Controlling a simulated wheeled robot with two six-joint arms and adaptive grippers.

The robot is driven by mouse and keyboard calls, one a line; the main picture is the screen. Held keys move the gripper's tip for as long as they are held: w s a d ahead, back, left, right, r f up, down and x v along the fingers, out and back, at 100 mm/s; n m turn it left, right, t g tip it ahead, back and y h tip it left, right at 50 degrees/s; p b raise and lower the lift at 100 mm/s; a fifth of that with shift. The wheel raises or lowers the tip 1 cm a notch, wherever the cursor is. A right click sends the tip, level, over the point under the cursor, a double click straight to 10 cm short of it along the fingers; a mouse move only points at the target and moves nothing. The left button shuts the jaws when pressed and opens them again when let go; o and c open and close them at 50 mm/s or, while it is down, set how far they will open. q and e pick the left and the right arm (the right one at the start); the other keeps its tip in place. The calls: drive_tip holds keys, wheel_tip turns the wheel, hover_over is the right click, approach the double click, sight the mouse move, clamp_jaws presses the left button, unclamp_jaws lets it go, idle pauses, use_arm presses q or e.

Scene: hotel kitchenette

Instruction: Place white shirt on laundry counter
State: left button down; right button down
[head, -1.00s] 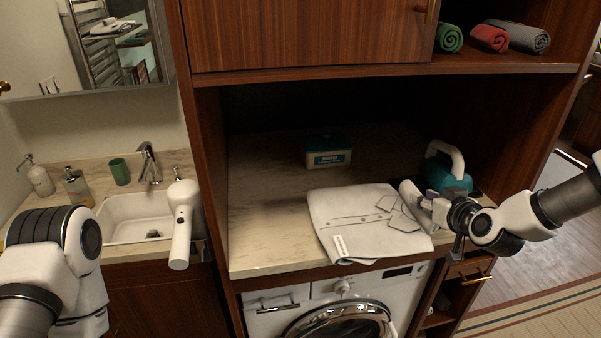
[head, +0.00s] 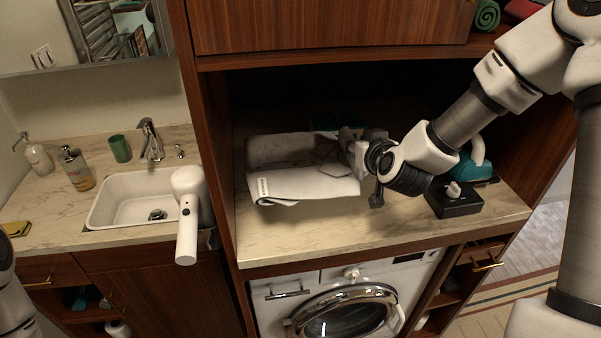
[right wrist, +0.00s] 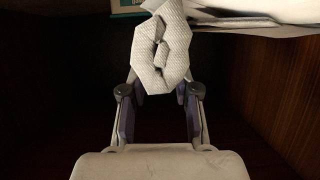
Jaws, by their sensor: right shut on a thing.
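The white shirt (head: 303,183) is folded, with its rear part raised, and is over the marble laundry counter (head: 330,236) inside the wooden niche. My right gripper (head: 352,150) is shut on the shirt's right side. In the right wrist view a bunched fold of the shirt (right wrist: 161,50) sits at the fingertips of the right gripper (right wrist: 160,88). Whether the shirt's underside touches the counter is hard to tell. My left gripper is out of view; only part of my left arm shows at the left edge.
A teal jug (head: 472,167) and a small black box (head: 453,201) stand on the counter's right. A teal-and-white box (head: 330,121) is mostly hidden behind the shirt. The washing machine (head: 345,315) is below. The counter's front strip is clear. A shelf (head: 330,60) overhangs the niche.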

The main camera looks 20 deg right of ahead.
drive_tip(key=f, duration=0.9)
drive_tip(key=shift+d+f+p, duration=0.2)
drive_tip(key=shift+p, duration=0.1)
drive_tip(key=shift+f, duration=0.1)
drive_tip(key=shift+d, duration=0.1)
drive_tip(key=shift+f, duration=0.2)
drive_tip(key=c, duration=0.8)
unclamp_jaws()
drive_tip(key=shift+c, duration=0.2)
drive_tip(key=shift+r, duration=0.2)
drive_tip(key=shift+r, duration=0.1)
